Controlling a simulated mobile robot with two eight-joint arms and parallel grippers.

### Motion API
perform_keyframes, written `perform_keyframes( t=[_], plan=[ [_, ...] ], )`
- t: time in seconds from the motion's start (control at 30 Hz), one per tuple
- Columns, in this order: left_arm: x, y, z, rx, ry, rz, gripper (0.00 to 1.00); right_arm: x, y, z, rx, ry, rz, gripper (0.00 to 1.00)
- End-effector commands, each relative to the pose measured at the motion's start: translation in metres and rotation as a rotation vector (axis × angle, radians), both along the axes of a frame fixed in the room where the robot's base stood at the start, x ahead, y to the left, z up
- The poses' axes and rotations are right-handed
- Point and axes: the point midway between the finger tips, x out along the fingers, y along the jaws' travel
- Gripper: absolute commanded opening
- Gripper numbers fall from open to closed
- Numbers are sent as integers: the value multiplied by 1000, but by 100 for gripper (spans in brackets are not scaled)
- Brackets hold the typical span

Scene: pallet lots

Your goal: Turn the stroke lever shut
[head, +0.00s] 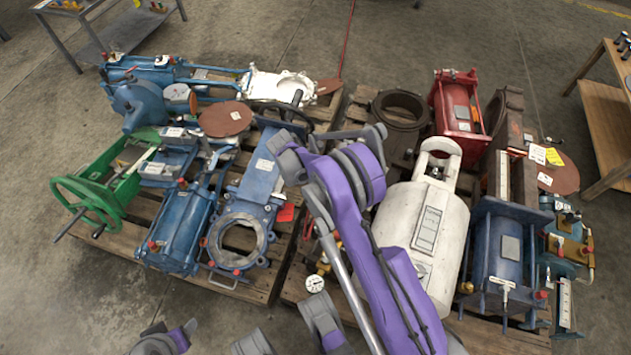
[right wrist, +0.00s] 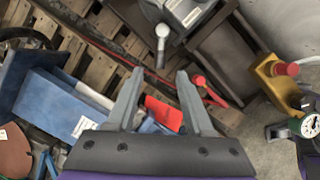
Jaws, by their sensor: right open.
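In the right wrist view a pale lever with a rounded end (right wrist: 162,42) hangs from a grey body with a label. A red-handled lever (right wrist: 207,88) lies to its right. No marking shows which is the stroke lever. My right gripper (right wrist: 160,73) is open. My left gripper is not recognisable in the head view.
Blue gate valve (head: 238,240), green handwheel unit (head: 95,200), white cylinder (head: 425,230) and red frame (head: 457,105) crowd the pallets. A red tag (right wrist: 163,113) and a dial gauge (right wrist: 310,127) are near the right gripper.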

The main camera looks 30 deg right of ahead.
Motion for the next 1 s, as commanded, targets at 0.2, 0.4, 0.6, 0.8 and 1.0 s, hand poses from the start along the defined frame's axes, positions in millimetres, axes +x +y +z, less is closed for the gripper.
perform_keyframes(
  t=[0.2, 0.4, 0.6, 0.8, 1.0],
  plan=[
    [1, 0, -7, 0, -1, 0, 60, -2, -13, -32, 0, 0, -1, 52],
    [2, 0, -8, 0, -1, 0, 60, -3, -17, -42, 0, 0, -1, 52],
    [2, 0, -8, 0, -1, 0, 60, -3, -17, -43, 0, 0, -1, 52],
    [2, 0, -8, 0, -1, 0, 60, -3, -17, -42, 1, -1, -1, 25],
    [2, 0, -8, 0, -1, 0, 60, -3, -17, -42, 1, -1, -1, 0]
  ],
)
